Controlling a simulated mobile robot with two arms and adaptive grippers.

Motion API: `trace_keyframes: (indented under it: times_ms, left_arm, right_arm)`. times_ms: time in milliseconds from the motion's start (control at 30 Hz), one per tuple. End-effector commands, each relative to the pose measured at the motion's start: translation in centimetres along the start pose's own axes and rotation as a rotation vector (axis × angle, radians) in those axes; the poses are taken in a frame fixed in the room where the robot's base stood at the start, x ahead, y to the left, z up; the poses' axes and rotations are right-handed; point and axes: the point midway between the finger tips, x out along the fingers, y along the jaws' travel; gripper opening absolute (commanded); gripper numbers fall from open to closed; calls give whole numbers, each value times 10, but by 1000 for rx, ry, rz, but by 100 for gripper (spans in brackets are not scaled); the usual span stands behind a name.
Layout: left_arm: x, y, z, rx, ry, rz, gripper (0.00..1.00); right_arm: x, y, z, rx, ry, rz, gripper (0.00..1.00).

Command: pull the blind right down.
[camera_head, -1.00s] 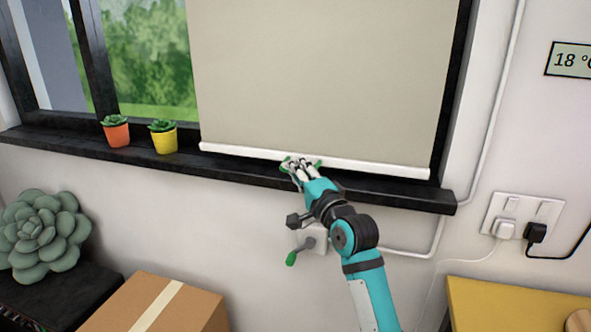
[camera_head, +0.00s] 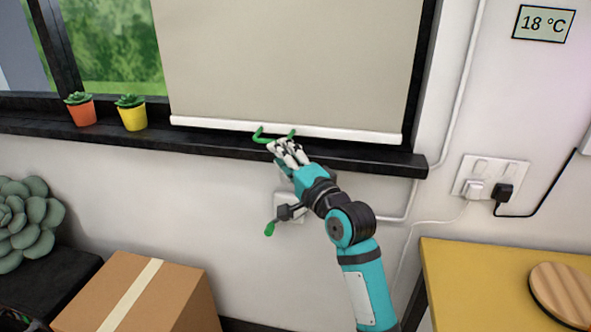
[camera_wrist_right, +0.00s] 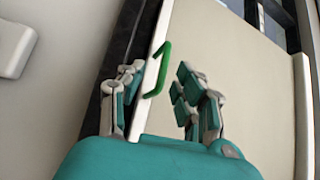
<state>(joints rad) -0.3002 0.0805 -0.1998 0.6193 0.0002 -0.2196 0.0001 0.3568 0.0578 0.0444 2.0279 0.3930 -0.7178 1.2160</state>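The beige blind (camera_head: 290,60) hangs over the right part of the window. Its white bottom bar (camera_head: 350,133) is level with the back of the dark window sill (camera_head: 200,140). A green handle (camera_head: 258,136) is on the bar and also shows in the right wrist view (camera_wrist_right: 160,70). My right gripper (camera_head: 284,147) is just below and in front of the handle. In the right wrist view its fingers (camera_wrist_right: 155,100) are spread apart, with the handle beyond them and nothing clearly held. My left gripper is in neither view.
An orange pot (camera_head: 81,112) and a yellow pot (camera_head: 132,117) with plants stand on the sill, left of the blind. A wall box with a green lever (camera_head: 269,229) is below the sill. A cardboard box (camera_head: 180,295) and yellow table (camera_head: 470,280) are lower down.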

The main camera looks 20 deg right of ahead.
Motion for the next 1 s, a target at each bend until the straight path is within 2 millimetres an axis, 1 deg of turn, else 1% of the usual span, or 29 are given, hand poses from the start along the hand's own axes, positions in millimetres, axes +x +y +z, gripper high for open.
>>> trace_keyframes:
  times_ms: [33,200,300,400,900,967,1000]
  left_arm:
    - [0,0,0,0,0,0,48]
    - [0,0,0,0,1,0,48]
    - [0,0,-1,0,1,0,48]
    - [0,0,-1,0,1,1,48]
    - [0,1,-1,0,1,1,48]
    - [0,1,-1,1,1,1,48]
    - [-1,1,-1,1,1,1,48]
  right_arm:
    - [-12,2,0,-1,1,3,33]
    - [-43,1,0,-1,0,3,33]
    - [-55,2,0,-1,1,4,33]
    - [-61,2,0,-1,0,4,33]
    - [-63,2,0,-1,0,4,33]
    - [-61,6,0,-5,0,13,33]
    - [-59,14,0,-11,0,28,33]
